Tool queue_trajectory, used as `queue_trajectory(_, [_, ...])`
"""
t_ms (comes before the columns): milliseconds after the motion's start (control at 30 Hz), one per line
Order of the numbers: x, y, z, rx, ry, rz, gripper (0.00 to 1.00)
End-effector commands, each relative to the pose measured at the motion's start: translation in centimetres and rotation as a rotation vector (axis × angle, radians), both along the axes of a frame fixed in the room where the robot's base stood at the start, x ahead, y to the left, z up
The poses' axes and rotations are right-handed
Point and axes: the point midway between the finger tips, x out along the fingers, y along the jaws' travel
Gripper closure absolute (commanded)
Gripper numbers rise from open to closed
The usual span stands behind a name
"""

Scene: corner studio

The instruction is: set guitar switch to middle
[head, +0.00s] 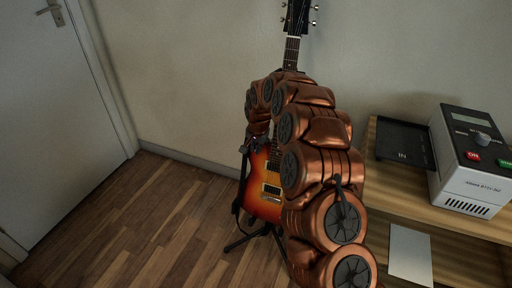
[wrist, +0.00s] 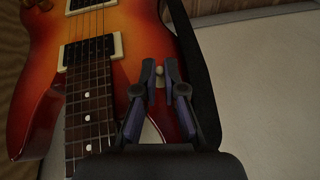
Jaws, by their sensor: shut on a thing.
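The guitar (head: 262,188) has a red-to-yellow sunburst body and stands upright on a dark stand against the wall. My arm covers much of it in the head view. In the wrist view the guitar body (wrist: 140,40) fills the left half, with its strings and pickups. A small pale switch tip (wrist: 159,71) shows between my fingertips near the body's edge. My gripper (wrist: 160,78) is shut on this switch tip. Which position the switch is in cannot be told.
A wooden table (head: 460,250) stands at the right with a black tray (head: 402,140) marked IN, a white device (head: 470,160) with red and green buttons, and a paper sheet (head: 410,252). A dark strap (wrist: 190,60) hangs beside the guitar. The floor at left is clear.

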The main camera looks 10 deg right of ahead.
Motion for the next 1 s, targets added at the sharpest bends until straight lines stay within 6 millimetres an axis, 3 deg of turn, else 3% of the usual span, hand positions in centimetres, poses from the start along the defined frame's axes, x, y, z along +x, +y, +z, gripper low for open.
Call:
queue_trajectory(767, [-0.21,0.21,-0.22,-0.068,-0.1,0.001,1.0])
queue_trajectory(800, [-0.21,0.21,-0.22,-0.068,-0.1,0.001,0.89])
queue_trajectory(1000, [-0.25,0.14,-0.25,-0.068,-0.099,0.001,0.68])
